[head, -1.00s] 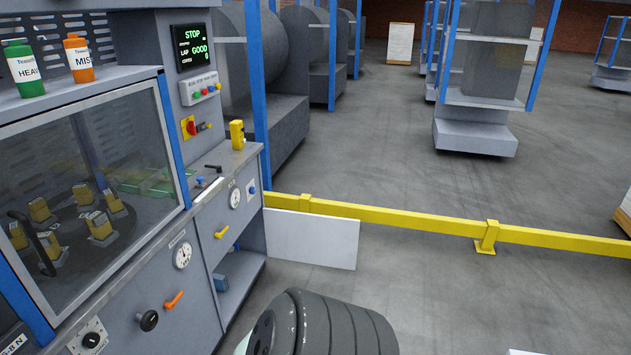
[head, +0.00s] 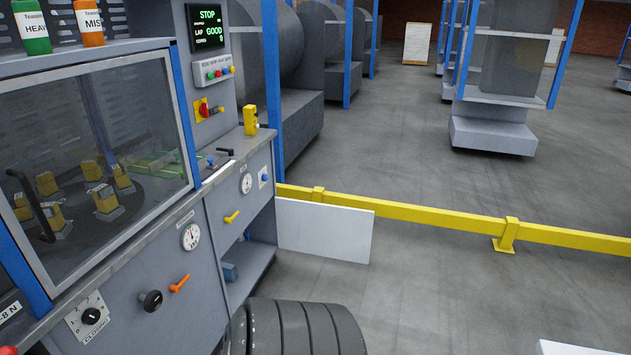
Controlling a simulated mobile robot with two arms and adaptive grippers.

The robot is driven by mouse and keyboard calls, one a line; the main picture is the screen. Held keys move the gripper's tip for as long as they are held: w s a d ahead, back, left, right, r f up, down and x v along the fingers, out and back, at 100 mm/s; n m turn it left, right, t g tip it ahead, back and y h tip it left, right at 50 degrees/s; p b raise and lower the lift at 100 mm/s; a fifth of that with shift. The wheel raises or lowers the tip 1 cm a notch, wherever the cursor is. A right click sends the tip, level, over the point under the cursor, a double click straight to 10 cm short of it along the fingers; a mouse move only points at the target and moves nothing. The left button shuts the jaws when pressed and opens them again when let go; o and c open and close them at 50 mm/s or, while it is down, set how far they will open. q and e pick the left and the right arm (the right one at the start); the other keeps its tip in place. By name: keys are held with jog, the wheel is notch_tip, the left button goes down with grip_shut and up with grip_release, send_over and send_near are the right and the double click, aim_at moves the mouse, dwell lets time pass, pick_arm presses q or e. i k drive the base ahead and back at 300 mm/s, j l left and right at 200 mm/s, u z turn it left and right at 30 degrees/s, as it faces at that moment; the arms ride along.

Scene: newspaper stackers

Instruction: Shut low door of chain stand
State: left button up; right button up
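A white low door (head: 325,230) stands swung open at the right end of the grey machine stand (head: 215,250). It reaches out to the right in front of the yellow rail. The stand's low compartment (head: 255,262) is open, and a small blue object (head: 230,272) lies inside on its shelf. No chain can be made out. Neither of my grippers shows in the head view, so their state is hidden.
A dark ribbed cylindrical thing (head: 305,328) is at the bottom centre, in front of the door. A yellow rail (head: 420,214) runs behind the door to the right. Grey floor (head: 440,290) right of the door is clear. A white panel edge (head: 575,348) shows bottom right.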

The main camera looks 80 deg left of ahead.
aim_at(322, 230)
jog(key=i+j+u, duration=0.2)
jog(key=j, duration=0.25)
jog(key=j+u, duration=0.25)
jog(key=j, duration=0.2)
jog(key=i+j+u, duration=0.45)
jog(key=j, duration=0.25)
jog(key=i+j+u, duration=0.35)
jog(key=i, duration=0.15)
jog(key=i+j+u, duration=0.35)
jog(key=i, duration=0.15)
jog(key=i+z, duration=0.7)
jog(key=i, duration=0.25)
jog(key=i+l+u, duration=0.1)
jog(key=i, duration=0.35)
jog(key=i+l+u, duration=0.15)
jog(key=i, duration=0.35)
jog(key=i+u, duration=0.15)
jog(key=u, duration=0.25)
jog(key=i+u, duration=0.15)
jog(key=u, duration=0.25)
jog(key=i+l+u, duration=0.1)
jog(key=u, duration=0.3)
jog(key=i+l+u, duration=0.15)
jog(key=u, duration=0.25)
